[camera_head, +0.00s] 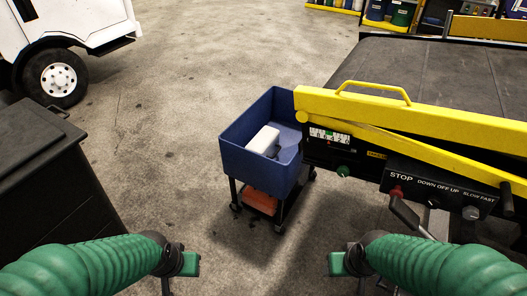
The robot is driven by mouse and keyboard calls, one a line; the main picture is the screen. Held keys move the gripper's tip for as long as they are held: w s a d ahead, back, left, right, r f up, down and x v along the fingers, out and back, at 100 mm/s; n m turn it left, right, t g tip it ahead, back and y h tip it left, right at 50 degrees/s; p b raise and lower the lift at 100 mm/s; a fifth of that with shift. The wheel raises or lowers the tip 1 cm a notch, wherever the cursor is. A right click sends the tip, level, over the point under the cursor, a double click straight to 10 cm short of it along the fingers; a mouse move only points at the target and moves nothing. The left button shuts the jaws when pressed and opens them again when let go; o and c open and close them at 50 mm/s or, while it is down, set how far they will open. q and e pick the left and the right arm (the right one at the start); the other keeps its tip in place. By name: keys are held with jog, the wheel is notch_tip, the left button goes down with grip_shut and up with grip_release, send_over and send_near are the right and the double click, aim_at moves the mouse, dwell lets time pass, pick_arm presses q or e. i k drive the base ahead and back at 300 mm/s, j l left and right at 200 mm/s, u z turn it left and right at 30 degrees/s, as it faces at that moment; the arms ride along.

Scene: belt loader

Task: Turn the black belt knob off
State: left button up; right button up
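The control panel (440,186) of the belt loader is at the right, with the labels STOP, DOWN OFF UP and SLOW FAST. A small dark knob (433,203) sits below DOWN OFF UP; its pointing direction is too small to read, and I cannot tell if it is the belt knob. A greyish knob (470,212) is below SLOW FAST, and a red button is by STOP. My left gripper (190,264) is at the bottom left of centre, far from the panel. My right gripper (338,263) is below and left of the panel, touching nothing visible. Neither opening shows clearly.
A blue cart (240,160) holding a white object stands left of the panel. The loader's yellow rail (400,115) runs above the panel, and a grey lever (404,212) juts out in front. A black box (50,180) is at the left. Open floor lies between.

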aim_at(433, 202)
jog(key=z, duration=1.5)
